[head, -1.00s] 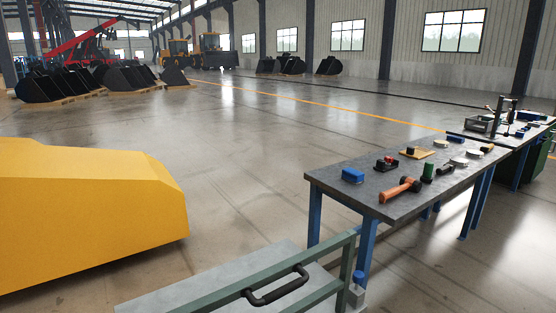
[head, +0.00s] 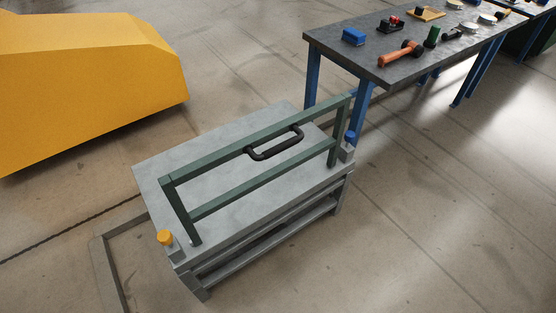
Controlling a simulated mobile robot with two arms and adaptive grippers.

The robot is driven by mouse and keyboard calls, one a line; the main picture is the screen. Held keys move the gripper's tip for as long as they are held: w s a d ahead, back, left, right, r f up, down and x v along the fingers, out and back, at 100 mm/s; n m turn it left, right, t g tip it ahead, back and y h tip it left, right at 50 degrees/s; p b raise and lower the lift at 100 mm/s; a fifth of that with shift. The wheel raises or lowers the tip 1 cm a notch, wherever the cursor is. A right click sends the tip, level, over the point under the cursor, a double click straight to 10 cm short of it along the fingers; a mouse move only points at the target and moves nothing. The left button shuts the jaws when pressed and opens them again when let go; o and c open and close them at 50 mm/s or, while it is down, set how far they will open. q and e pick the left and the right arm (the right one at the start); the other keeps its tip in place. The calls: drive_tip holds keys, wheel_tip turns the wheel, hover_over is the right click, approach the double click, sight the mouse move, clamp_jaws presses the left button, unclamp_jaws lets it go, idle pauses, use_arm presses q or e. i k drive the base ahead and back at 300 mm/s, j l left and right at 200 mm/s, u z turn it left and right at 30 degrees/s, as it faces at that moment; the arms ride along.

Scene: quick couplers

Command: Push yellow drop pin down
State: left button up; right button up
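The yellow drop pin (head: 165,237) stands at the near left corner of a grey metal stand, in the head view. Its yellow cap shows above a small grey block beside the foot of a green frame. A blue pin (head: 351,137) sits at the frame's other end, on the right of the stand. The green frame (head: 262,118) stands upright on the stand and carries a black handle (head: 275,146). Neither of my grippers is in view.
The grey stand (head: 225,170) has a floor-level bar at its left. A workbench (head: 340,58) with several tools stands behind right. A large yellow machine body (head: 85,85) is at the upper left. The floor in front of the stand is clear.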

sight(164, 237)
drive_tip(key=k+u, duration=0.1)
drive_tip(key=u, duration=1.05)
